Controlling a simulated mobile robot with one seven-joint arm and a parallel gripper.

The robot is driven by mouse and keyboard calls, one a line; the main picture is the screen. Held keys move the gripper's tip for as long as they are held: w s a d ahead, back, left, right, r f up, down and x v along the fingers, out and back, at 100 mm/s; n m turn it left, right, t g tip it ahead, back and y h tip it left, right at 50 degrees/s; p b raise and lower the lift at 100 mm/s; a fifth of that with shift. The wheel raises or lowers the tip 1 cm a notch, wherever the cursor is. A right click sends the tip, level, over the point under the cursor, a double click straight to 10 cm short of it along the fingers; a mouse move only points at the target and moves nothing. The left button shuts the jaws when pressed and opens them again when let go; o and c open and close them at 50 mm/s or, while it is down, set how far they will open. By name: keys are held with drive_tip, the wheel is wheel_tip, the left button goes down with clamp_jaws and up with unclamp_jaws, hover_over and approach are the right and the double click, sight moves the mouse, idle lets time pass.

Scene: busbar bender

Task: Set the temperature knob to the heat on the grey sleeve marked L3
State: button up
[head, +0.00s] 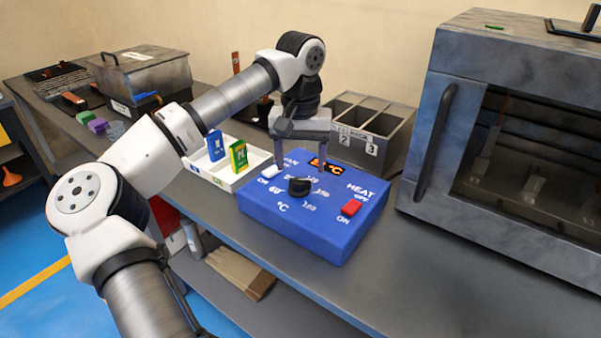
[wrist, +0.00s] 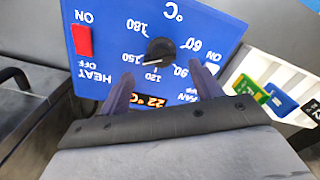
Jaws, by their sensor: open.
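The black temperature knob (head: 300,187) sits on top of the blue control box (head: 290,222), among printed numbers. It also shows in the wrist view (wrist: 160,51), with 60, 90, 120, 150 and 180 around it. A pale mark is on its edge nearest the 120; its exact setting is hard to read. My gripper (head: 300,155) is open and empty, its fingers above the far side of the box. In the wrist view the fingertips (wrist: 162,73) lie either side of the dial's near part, short of the knob. I cannot make out a grey sleeve marked L3.
A red heat switch (head: 352,208), a white fan switch (head: 262,171) and a display (wrist: 150,102) reading 22 °C are on the box. Grey bins (head: 391,140) stand behind; an oven (head: 440,150) stands right.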

sight(301, 178)
wheel_tip(301, 178, up, 10)
idle(0.3)
drive_tip(key=shift+f, duration=0.1)
